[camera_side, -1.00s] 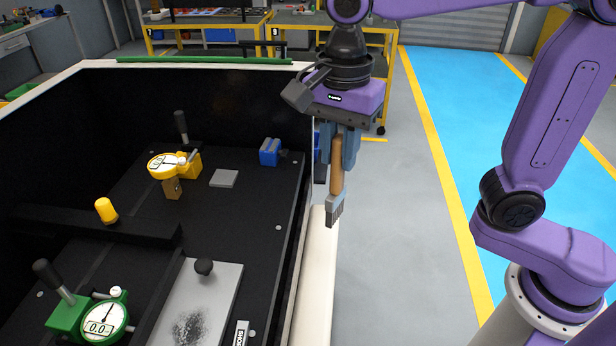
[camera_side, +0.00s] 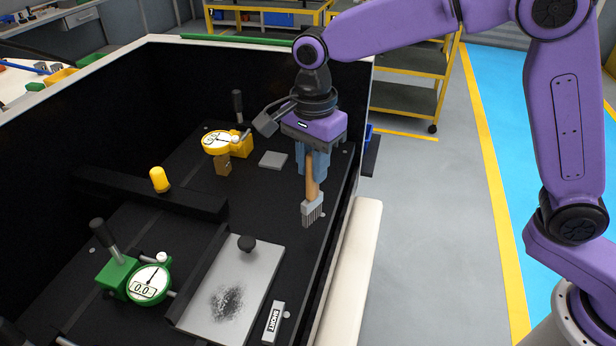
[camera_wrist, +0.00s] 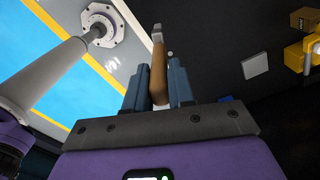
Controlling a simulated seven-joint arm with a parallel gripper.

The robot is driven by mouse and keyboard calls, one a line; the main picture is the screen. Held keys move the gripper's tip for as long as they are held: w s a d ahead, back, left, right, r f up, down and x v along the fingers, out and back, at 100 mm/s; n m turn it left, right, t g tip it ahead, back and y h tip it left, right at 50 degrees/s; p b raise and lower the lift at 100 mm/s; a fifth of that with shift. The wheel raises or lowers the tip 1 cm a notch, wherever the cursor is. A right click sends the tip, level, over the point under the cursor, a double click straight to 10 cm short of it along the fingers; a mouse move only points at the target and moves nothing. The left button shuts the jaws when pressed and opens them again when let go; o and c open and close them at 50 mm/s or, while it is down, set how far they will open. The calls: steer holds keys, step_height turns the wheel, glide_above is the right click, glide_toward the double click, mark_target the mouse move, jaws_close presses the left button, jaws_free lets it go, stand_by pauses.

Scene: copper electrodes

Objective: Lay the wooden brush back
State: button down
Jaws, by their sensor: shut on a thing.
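The wooden brush (camera_side: 312,186) has a wooden handle, a grey metal ferrule and pale bristles. It hangs bristles down, slightly tilted, from my gripper (camera_side: 313,172), which is shut on its handle. The brush is above the black bench surface inside the dark enclosure, near the right edge; I cannot tell how large the gap below the bristles is. In the wrist view the brush (camera_wrist: 158,68) points away between the two blue-grey fingers of my gripper (camera_wrist: 158,88).
A metal plate (camera_side: 230,290) with a dark powder patch and black knob lies front centre. A block marked SHORT (camera_side: 273,322) lies beside it. A green dial gauge (camera_side: 148,284), yellow dial gauge (camera_side: 216,143), yellow knob (camera_side: 159,179) and small grey square (camera_side: 273,159) stand around. A pale padded rail (camera_side: 350,270) runs at right.

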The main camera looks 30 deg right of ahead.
mark_target(308, 180)
steer(key=shift+w+a+f, duration=0.2)
steer(key=shift+w+f, duration=0.1)
steer(key=shift+f, duration=0.1)
steer(key=shift+w+f, duration=0.1)
steer(key=shift+f, duration=1.6)
steer(key=c, duration=1)
jaws_free()
steer(key=shift+o, duration=0.2)
step_height(308, 180, up, 18)
steer(key=shift+w+f, duration=0.15)
steer(key=shift+f, duration=0.1)
